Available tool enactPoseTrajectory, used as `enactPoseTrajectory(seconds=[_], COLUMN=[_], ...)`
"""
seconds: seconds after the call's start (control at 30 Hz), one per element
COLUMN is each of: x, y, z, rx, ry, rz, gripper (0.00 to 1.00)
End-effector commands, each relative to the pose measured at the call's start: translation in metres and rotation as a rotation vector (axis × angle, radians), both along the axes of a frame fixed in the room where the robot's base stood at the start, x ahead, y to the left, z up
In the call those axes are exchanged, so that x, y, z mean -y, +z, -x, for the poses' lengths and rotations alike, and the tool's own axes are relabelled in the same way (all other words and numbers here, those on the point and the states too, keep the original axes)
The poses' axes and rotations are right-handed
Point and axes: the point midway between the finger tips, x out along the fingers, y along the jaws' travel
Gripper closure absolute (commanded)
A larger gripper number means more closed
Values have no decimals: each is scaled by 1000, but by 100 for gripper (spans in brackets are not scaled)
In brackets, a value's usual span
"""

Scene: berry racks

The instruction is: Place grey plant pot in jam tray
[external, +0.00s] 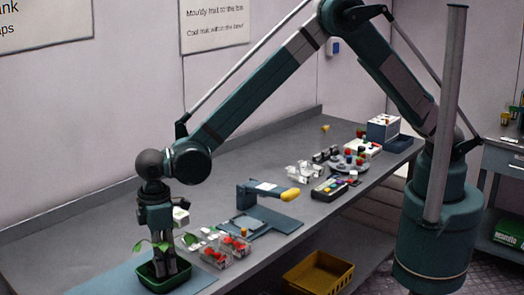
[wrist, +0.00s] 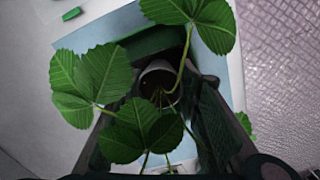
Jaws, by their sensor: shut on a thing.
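The grey plant pot (wrist: 158,70) shows its pale round rim and dark soil in the wrist view, with green strawberry leaves on long stems spreading from it. My gripper (external: 166,264) is shut on the pot and points down over a dark green tray (external: 152,284) at the front left of the bench. In the external view the fingers hide most of the pot. The tray's green wall (wrist: 150,43) also shows beyond the pot in the wrist view. I cannot tell whether the pot touches the tray floor. No label confirms that this is the jam tray.
The tray sits on a light blue mat (external: 113,283). Clear punnets with red berries (external: 233,248) stand close to its right. A yellow crate (external: 320,272) is below the front edge.

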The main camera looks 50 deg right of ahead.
Motion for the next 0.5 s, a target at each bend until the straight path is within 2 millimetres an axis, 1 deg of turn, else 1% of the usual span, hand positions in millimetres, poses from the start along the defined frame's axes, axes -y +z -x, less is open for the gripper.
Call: enactPoseTrajectory(seconds=[0.17, 0.5], x=[0, 1], y=[-2, -11], z=[0, 0], rx=[0, 1], ry=[0, 0], rz=[0, 1], gripper=[80, 80])
